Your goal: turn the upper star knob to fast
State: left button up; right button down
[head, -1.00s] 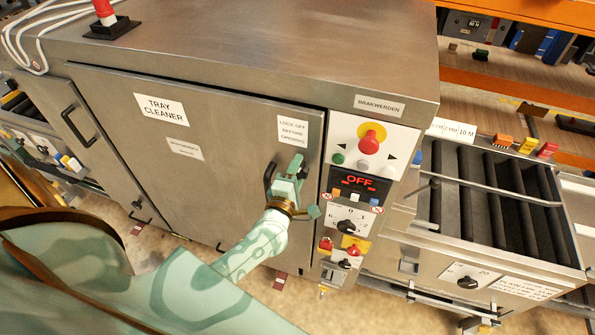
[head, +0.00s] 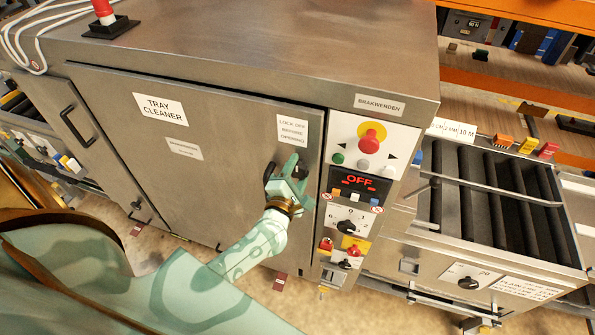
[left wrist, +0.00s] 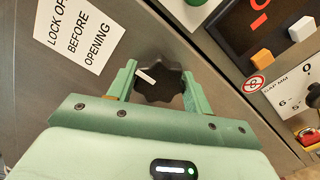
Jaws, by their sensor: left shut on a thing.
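A black star knob (left wrist: 161,84) with a white pointer mark shows in the left wrist view, on the steel door just below the "lock off before opening" label. My left gripper (left wrist: 157,88) has one green finger on each side of the knob and is shut on it. The white mark points to the upper left in that view. In the head view my left gripper (head: 290,176) is at the door's right edge and hides most of the knob. No fast or slow marking can be read around it. My right gripper is not in view.
Right of the door is a control panel with a red emergency button (head: 370,138), a display reading OFF (head: 358,182) and a black rotary knob (head: 347,227). A dark door handle (head: 269,171) is close to my gripper. A roller conveyor (head: 490,195) stands at the right.

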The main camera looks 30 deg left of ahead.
pick_arm(q)
jog(key=shift+f, duration=0.1)
jog(key=o, duration=1)
jog(key=shift+c, duration=0.2)
jog(key=b+v, duration=0.2)
jog(key=v, duration=1.4)
jog(key=shift+s, duration=0.2)
